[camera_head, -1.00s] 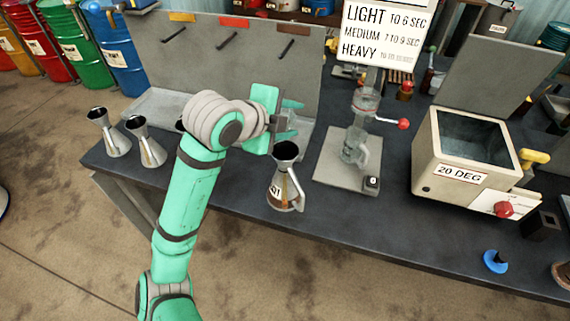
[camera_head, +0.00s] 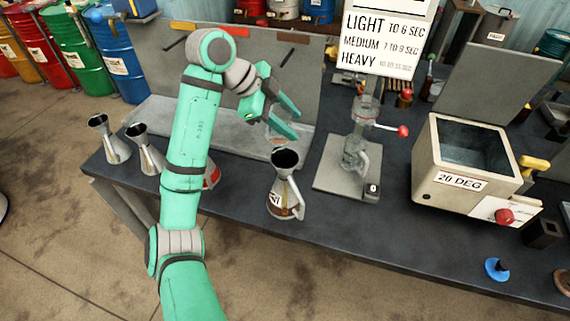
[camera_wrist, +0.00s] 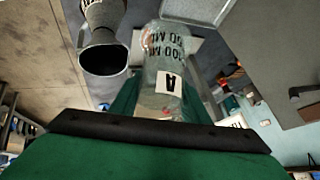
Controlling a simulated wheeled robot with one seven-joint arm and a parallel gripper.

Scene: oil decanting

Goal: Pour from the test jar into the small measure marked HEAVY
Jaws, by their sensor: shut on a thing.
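My gripper (camera_head: 290,118) is shut on the clear glass test jar (camera_head: 274,128), up and behind a metal measure (camera_head: 283,185) with a dark open mouth. In the wrist view the jar (camera_wrist: 166,62) shows a label A and millilitre marks between the fingers. A measure's dark mouth (camera_wrist: 103,57) is beside it, apart from the jar. Two more metal measures (camera_head: 115,145) (camera_head: 149,155) stand at the bench's left end. Another with a red mark (camera_head: 212,177) is mostly hidden behind my arm. I cannot read HEAVY on any measure. No stream of oil shows.
A glass cup on a stand (camera_head: 356,145) with a red-knobbed lever is right of the nearest measure. A 20 DEG bath (camera_head: 460,165) stands further right. A sign (camera_head: 383,42) lists LIGHT, MEDIUM and HEAVY times. The bench front between measure and bath is clear.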

